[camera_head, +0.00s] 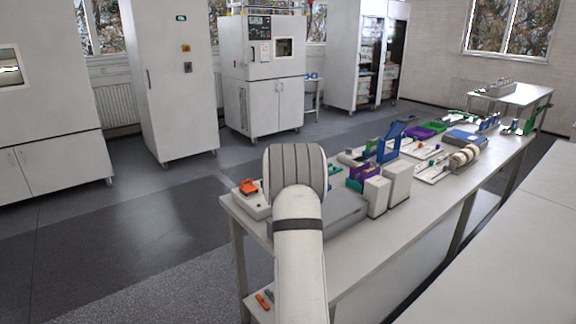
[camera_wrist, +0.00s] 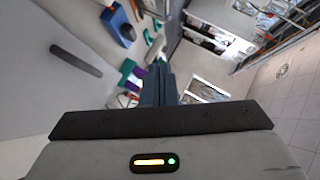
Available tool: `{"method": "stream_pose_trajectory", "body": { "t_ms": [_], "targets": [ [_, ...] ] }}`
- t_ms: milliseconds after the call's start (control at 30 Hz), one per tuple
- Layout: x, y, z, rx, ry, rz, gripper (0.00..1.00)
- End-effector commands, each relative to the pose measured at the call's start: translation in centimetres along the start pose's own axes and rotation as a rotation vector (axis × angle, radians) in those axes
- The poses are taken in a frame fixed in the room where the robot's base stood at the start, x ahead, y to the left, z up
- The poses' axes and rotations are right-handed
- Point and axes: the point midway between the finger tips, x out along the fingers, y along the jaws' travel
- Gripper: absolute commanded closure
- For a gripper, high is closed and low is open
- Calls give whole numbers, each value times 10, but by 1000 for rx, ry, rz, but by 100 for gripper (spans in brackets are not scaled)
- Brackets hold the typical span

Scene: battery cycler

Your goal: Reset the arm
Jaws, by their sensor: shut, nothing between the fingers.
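My arm (camera_head: 299,250) rises from the bottom middle of the head view and bends at a rounded grey joint in front of the workbench (camera_head: 345,271). My gripper is not visible in the head view, where the arm hides its far end. In the wrist view my gripper (camera_wrist: 160,72) shows as two dark fingers close together at the middle. The fingers are shut, with nothing seen between them. The wrist view is tilted, with bench items beyond the fingers.
The workbench carries an orange item (camera_head: 248,186), white boxes (camera_head: 376,195), a blue stand (camera_head: 389,148) and a green tray (camera_head: 434,126). Tall white cabinets (camera_head: 170,80) and a test chamber (camera_head: 262,75) stand behind. The floor (camera_head: 140,230) at left is clear. A second table (camera_head: 520,230) stands at right.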

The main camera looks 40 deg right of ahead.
Motion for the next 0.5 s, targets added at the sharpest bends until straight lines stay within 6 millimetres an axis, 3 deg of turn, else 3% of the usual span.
{"method": "stream_pose_trajectory", "body": {
  "t_ms": [200,500],
  "targets": [
    [-26,-25,12,0,-1,-1,100],
    [-33,-31,16,-1,0,0,100]
  ]
}}
